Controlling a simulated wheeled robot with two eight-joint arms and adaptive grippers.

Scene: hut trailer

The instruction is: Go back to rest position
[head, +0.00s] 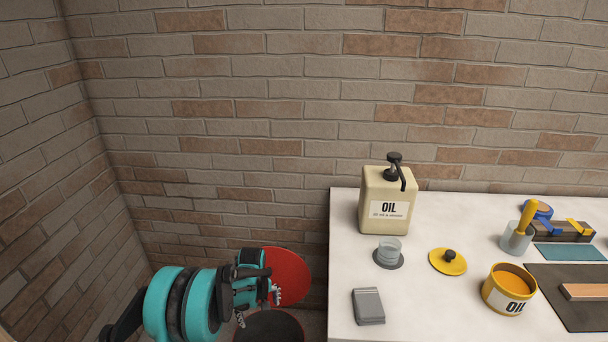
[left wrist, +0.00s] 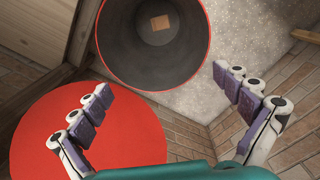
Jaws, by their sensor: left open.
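My left gripper (head: 274,291) is at the lower left of the head view, left of the white table and above a dark bin (head: 270,328). In the left wrist view its two fingers (left wrist: 163,82) are spread wide with nothing between them. The round bin with a red rim (left wrist: 207,48) opens beyond the fingers, with a small tan square piece (left wrist: 160,22) at its bottom. A red disc (head: 290,275) is beside the bin, partly hidden by my gripper. It also shows large in the left wrist view (left wrist: 110,140), partly behind the left finger. My right gripper is not visible.
Brushes and tape are at right. Brick walls (head: 230,130) close the back and left.

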